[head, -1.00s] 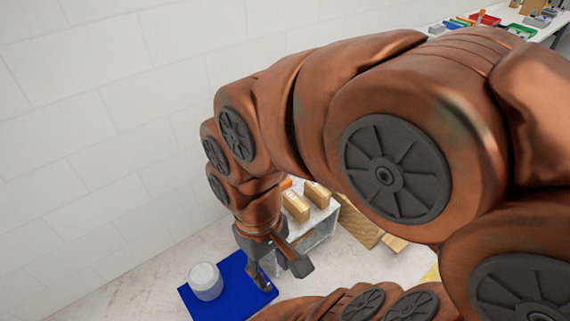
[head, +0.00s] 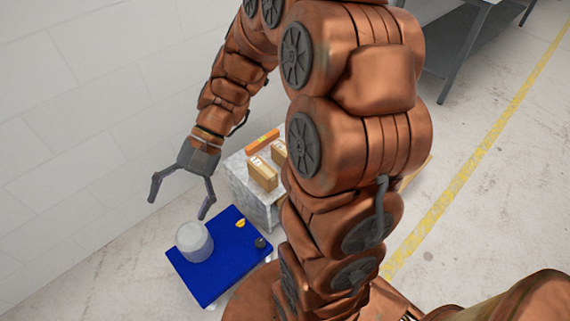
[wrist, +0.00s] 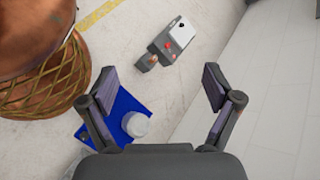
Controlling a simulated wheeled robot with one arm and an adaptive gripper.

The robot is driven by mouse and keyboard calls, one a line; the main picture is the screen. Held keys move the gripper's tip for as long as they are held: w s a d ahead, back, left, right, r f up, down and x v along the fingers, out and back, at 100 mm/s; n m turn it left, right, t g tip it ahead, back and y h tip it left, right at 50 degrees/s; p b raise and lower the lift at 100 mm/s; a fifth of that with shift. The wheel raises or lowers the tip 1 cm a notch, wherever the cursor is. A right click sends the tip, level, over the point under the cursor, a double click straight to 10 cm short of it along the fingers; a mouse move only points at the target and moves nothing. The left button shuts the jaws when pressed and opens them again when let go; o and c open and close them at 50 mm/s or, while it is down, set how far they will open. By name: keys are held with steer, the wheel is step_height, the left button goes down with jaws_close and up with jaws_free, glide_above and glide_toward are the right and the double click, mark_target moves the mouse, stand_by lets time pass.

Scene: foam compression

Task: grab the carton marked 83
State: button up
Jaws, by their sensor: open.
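Two tan cartons stand on a light, marbled stand: a nearer carton (head: 262,174) and a farther carton (head: 279,152). Their markings are too small to read, so I cannot tell which is 83. No carton shows in the wrist view.
A blue mat (head: 212,278) carries a whitish cylinder (head: 194,242), a small yellow thing (head: 240,223) and a small dark thing (head: 260,243). An orange bar (head: 263,141) lies behind the cartons. A wall (head: 80,150) is at the left. The wrist view shows a grey, white-topped object (wrist: 172,42).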

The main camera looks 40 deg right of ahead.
steer(key=w+d+f+m+t+y+b, duration=0.5)
steer(key=w+f, duration=0.3)
steer(key=w, duration=0.4)
steer(key=w+d+f+m+t+h+b, duration=0.1)
steer(key=w+d+f+m+t+b, duration=0.25)
steer(key=w+d+f+m, duration=0.35)
steer(key=w+d+f+m+t+b, duration=0.25)
steer(key=d+f+t, duration=0.2)
steer(key=d, duration=0.35)
steer(key=m+t+h+b, duration=0.8)
steer(key=m+h+b, duration=0.1)
steer(key=m+h, duration=0.55)
glide_toward(278, 153)
steer(key=shift+s+d+r, duration=0.15)
steer(key=shift+s+d, duration=0.35)
steer(key=shift+s, duration=0.05)
steer(key=shift+s+d+r, duration=0.15)
steer(key=shift+s+d, duration=0.35)
steer(key=shift+s, duration=0.05)
steer(key=shift+w+d, duration=0.1)
steer(key=shift+w, duration=0.1)
steer(key=shift+w+d+r+b, duration=0.15)
steer(key=shift+w+b, duration=0.3)
steer(key=shift+w, duration=0.75)
steer(key=shift+w+d+b, duration=0.15)
steer(key=shift+w+b, duration=0.35)
steer(key=shift+w, duration=0.7)
steer(key=shift+w+d+r+b, duration=0.15)
steer(key=shift+w+b, duration=0.3)
steer(key=shift+w, duration=0.75)
